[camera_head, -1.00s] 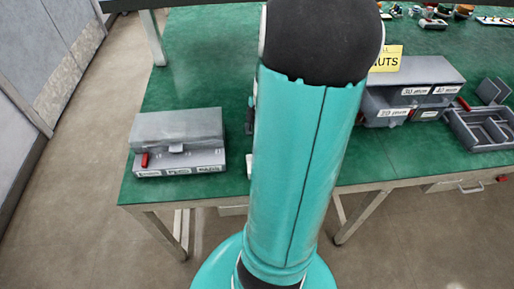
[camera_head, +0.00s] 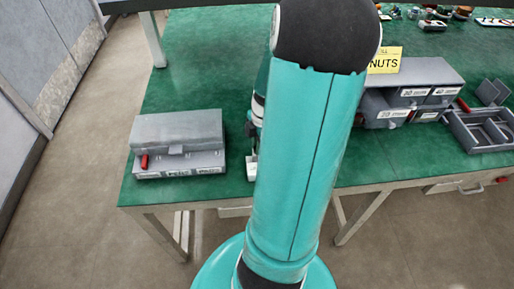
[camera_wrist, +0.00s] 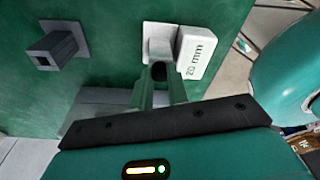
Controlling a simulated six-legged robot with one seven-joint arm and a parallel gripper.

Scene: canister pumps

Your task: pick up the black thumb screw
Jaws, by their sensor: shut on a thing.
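In the wrist view my gripper (camera_wrist: 160,84) is shut on a small black piece, the black thumb screw (camera_wrist: 158,71), of which only a dark rounded bit shows between the fingers. The fingers hide the rest. It is just in front of a white plate with a raised block (camera_wrist: 195,53) marked "20 mm". I cannot tell whether the screw touches the plate.
A grey case (camera_head: 178,130) with a red part stands left on the green table (camera_head: 205,60). Grey drawers (camera_head: 425,75) with a yellow "NUTS" sign and a divided tray (camera_head: 485,128) are at right. A grey square post (camera_wrist: 55,48) stands left of the block in the wrist view.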

